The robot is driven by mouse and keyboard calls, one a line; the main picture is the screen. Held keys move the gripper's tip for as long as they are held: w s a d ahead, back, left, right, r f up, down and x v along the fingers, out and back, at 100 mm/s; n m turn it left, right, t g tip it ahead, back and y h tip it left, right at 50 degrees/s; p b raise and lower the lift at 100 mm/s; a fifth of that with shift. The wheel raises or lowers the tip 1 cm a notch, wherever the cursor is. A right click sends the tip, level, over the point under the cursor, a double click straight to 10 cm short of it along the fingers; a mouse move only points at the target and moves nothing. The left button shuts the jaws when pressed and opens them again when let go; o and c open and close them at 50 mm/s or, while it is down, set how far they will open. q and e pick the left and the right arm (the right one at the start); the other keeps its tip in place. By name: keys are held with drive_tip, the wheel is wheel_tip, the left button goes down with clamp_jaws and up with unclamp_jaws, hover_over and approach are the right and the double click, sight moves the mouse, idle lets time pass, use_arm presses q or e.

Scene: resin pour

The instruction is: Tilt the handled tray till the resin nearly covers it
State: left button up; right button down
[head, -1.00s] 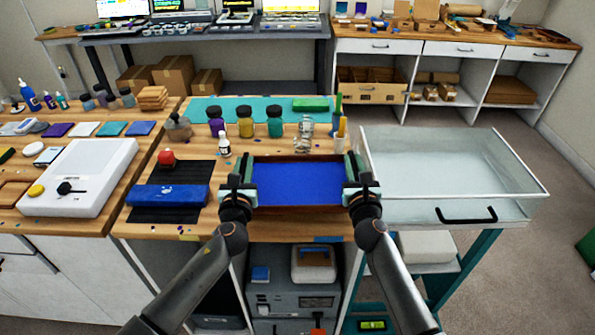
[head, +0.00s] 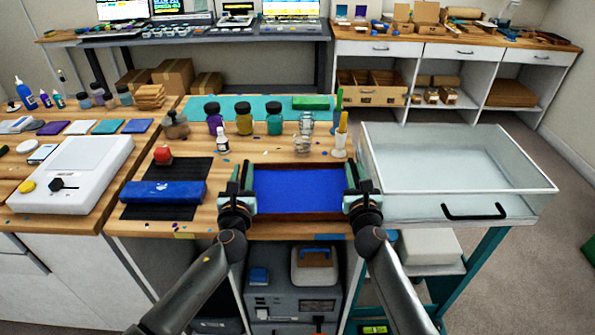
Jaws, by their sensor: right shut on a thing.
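The handled tray (head: 299,215) is a shallow brown rectangular tray at the front middle of the wooden bench in the head view. Blue resin (head: 299,188) spreads over its floor; no bare patch of floor is clear to me. My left gripper (head: 243,184) is at the tray's left end and looks closed on it, though the grip is partly hidden by its own fingers. My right gripper (head: 356,184) is shut on the tray's right end. I cannot tell the tray's exact tilt or whether its underside touches the bench.
A clear open box (head: 450,208) with a black handle stands to the right. Several dark-capped bottles (head: 244,120), a white bottle (head: 222,141) and a cup (head: 340,147) stand behind the tray.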

use_arm(q)
drive_tip(key=o, duration=0.5)
drive_tip(key=shift+a, duration=0.35)
drive_tip(key=shift+c, duration=0.2)
use_arm(e)
drive_tip(key=shift+a+r, duration=0.1)
drive_tip(key=shift+a, duration=0.15)
use_arm(q)
drive_tip(key=shift+d, duration=0.25)
use_arm(e)
drive_tip(key=c, duration=0.7)
unclamp_jaws()
drive_tip(key=shift+a, duration=0.15)
drive_tip(key=shift+c, duration=0.2)
use_arm(q)
drive_tip(key=shift+r, duration=4.05)
use_arm(e)
drive_tip(key=shift+r, duration=4)
